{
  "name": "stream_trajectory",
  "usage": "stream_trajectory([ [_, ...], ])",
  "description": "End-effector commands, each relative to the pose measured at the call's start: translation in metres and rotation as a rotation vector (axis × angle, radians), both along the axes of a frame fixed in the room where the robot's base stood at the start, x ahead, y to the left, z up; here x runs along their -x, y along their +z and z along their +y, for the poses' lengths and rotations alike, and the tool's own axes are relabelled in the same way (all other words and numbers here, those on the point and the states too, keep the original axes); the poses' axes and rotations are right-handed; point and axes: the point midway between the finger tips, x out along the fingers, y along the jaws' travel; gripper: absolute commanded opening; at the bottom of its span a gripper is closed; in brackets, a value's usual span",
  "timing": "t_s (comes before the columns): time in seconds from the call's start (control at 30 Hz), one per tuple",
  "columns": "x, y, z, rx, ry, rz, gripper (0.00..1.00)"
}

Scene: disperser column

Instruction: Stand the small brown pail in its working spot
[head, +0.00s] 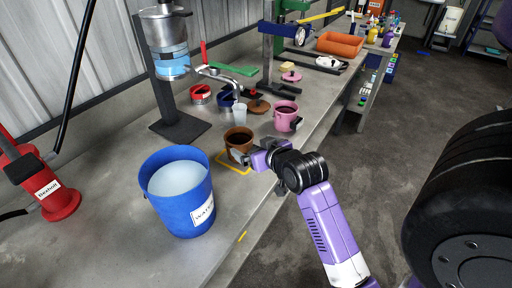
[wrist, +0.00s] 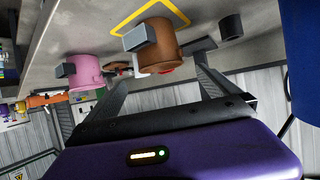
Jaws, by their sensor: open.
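The small brown pail (head: 238,138) stands upright on the bench, with dark contents inside. Its base is at a yellow square outline (head: 235,168) painted on the bench; part of the outline is hidden by the pail and my gripper. In the wrist view, turned upside down, the pail (wrist: 166,48) shows a grey block-like handle, with the yellow outline (wrist: 122,27) around its base. My gripper (head: 250,154) is open beside the pail's near right side. In the wrist view its fingers (wrist: 160,72) are spread on either side of the pail, with gaps showing; I cannot tell any contact.
A blue water bucket (head: 181,200) stands close, left of the pail. A metal disperser column (head: 168,55) stands at the back. The bench's front edge is just right of the outline.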

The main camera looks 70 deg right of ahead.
Motion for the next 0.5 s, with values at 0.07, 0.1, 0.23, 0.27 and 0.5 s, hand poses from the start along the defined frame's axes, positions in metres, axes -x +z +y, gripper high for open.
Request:
stream_trajectory([
  [0.07, 0.005, 0.003, 0.005, 0.001, 0.0, 0.0, 1.0],
  [0.1, 0.006, 0.004, 0.006, 0.0, 0.0, 0.0, 1.0],
  [0.23, 0.008, 0.006, 0.008, 0.0, 0.001, -0.001, 1.0],
  [0.27, 0.009, 0.006, 0.009, 0.001, 0.001, 0.0, 1.0],
  [0.5, 0.009, -0.018, 0.06, 0.036, 0.099, 0.014, 1.0],
])
